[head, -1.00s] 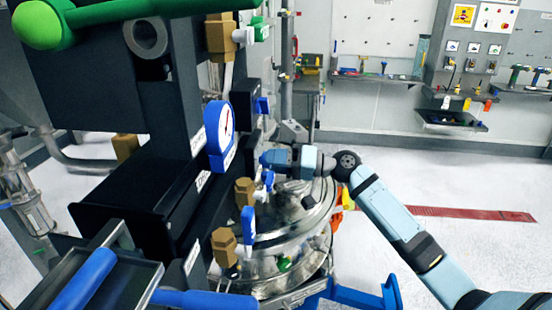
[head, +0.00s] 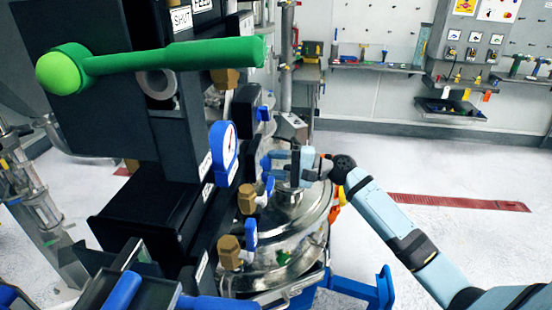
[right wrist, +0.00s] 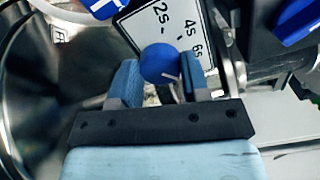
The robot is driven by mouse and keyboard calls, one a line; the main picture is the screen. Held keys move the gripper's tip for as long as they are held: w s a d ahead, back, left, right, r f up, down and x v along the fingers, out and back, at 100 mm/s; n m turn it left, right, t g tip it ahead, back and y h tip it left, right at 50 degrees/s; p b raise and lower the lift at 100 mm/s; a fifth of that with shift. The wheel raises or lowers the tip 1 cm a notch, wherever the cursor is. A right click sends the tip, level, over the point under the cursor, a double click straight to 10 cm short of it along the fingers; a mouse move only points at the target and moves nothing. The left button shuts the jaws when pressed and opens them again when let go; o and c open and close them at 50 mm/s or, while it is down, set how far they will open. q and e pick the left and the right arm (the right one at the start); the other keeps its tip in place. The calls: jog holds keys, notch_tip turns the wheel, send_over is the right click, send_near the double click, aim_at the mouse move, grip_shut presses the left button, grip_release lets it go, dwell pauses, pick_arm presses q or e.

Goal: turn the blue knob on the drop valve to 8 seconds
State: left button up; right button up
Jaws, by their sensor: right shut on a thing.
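In the right wrist view a round blue knob (right wrist: 160,63) sits between my two light-blue fingertips. A white dial plate (right wrist: 175,27) behind it reads 2s, 4s and 6s; an 8s mark is not visible, and the lower right of the plate is partly behind a finger. A thin white line shows at the knob's lower right edge. My right gripper (right wrist: 160,82) is shut on the knob. In the head view my right gripper (head: 275,160) is at the black panel's right side, above the steel lid; the knob is hard to tell apart there. My left gripper is not in view.
A white-faced blue gauge (head: 224,152) and brass valves with blue levers (head: 251,234) stand close left of my gripper. A green lever (head: 170,58) crosses the upper left. A round steel vessel (head: 290,225) is below. The floor to the right is clear.

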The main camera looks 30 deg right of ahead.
pick_arm(q)
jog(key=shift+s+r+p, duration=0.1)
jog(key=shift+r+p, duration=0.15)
jog(key=shift+p, duration=0.05)
pick_arm(e)
jog(key=shift+m, duration=0.9)
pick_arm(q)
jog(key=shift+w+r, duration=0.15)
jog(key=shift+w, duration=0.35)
pick_arm(e)
jog(key=o, duration=0.9)
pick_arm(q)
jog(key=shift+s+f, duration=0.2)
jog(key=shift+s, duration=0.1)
pick_arm(e)
jog(key=shift+d, duration=0.1)
